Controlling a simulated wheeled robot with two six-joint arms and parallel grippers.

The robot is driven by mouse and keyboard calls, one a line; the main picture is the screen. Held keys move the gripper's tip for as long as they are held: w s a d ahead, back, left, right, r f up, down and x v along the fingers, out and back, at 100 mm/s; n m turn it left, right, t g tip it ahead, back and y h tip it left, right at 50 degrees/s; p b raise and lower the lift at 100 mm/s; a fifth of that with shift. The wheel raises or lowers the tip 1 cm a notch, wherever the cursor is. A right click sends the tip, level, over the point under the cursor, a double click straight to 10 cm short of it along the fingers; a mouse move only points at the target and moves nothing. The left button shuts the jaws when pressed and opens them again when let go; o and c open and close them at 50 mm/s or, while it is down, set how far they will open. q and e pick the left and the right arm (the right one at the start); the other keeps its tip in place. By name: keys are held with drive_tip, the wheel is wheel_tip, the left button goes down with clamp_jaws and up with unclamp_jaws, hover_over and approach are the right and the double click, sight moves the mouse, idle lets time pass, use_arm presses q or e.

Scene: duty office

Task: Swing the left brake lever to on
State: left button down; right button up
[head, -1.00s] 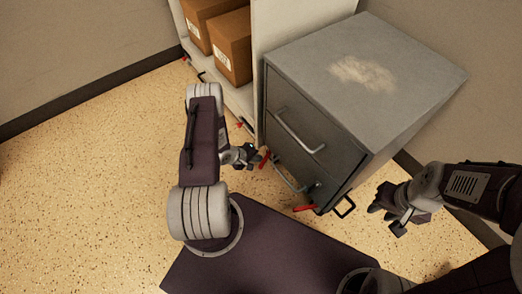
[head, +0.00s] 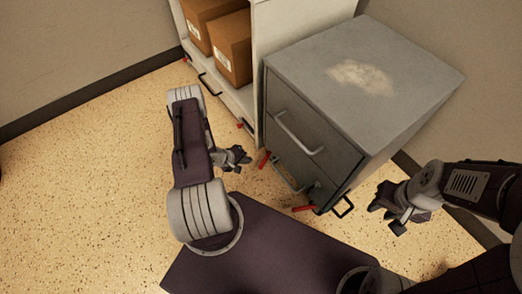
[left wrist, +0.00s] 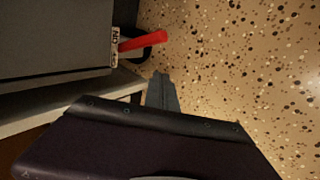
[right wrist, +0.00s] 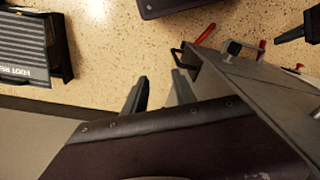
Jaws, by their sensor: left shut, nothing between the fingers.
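The grey drawer cabinet (head: 368,60) has two red brake levers low on its front. The left brake lever (head: 264,159) sticks out at the cabinet's left corner. The right one (head: 304,208) sticks out near the right corner. In the left wrist view a red lever (left wrist: 143,41) juts out beside a white label (left wrist: 115,46) reading ON, with a dark loop behind it. My left gripper (head: 246,158) is shut and empty, just left of the left lever and apart from it. My right gripper (head: 384,215) is open and empty, right of the cabinet.
A white shelf unit (head: 257,55) with cardboard boxes (head: 230,45) stands left of the cabinet; it has small red levers too. A black loop handle (head: 344,207) projects at the cabinet's lower right. Speckled floor (head: 90,180) is clear on the left.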

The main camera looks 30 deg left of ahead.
use_arm(q)
drive_tip(key=s+a+r+p, duration=0.3)
drive_tip(key=s+r+p, duration=0.1)
drive_tip(key=s+r, duration=0.1)
drive_tip(key=shift+s+p, duration=0.4)
drive_tip(key=shift+s, duration=0.05)
idle(0.5)
